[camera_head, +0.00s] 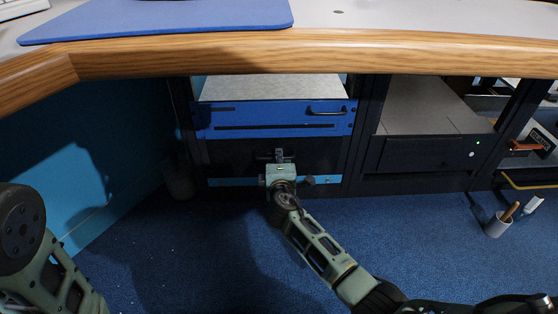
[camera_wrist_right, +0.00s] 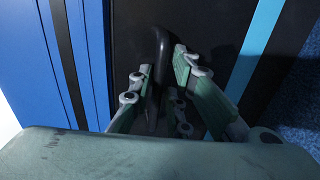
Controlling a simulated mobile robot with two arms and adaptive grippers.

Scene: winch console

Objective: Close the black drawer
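The black drawer (camera_head: 230,157) has a dark front below a blue drawer (camera_head: 275,119) in the cabinet under the desk. How far it stands out is hard to tell in the dark. Its black bar handle (camera_wrist_right: 160,58) shows in the right wrist view. My right gripper (camera_head: 279,157) is in front of the black drawer in the head view. In the right wrist view my right gripper (camera_wrist_right: 163,72) is open, with its fingers on either side of the handle and a visible gap on the right. My left arm shows at the lower left, but its gripper is out of view.
The wooden desk edge (camera_head: 300,53) runs above the drawers. A dark cabinet (camera_head: 430,153) stands to the right. A light cup (camera_head: 497,223) with tools is on the blue carpet (camera_head: 180,240) at the far right. A dim bin (camera_head: 179,180) stands left of the drawers.

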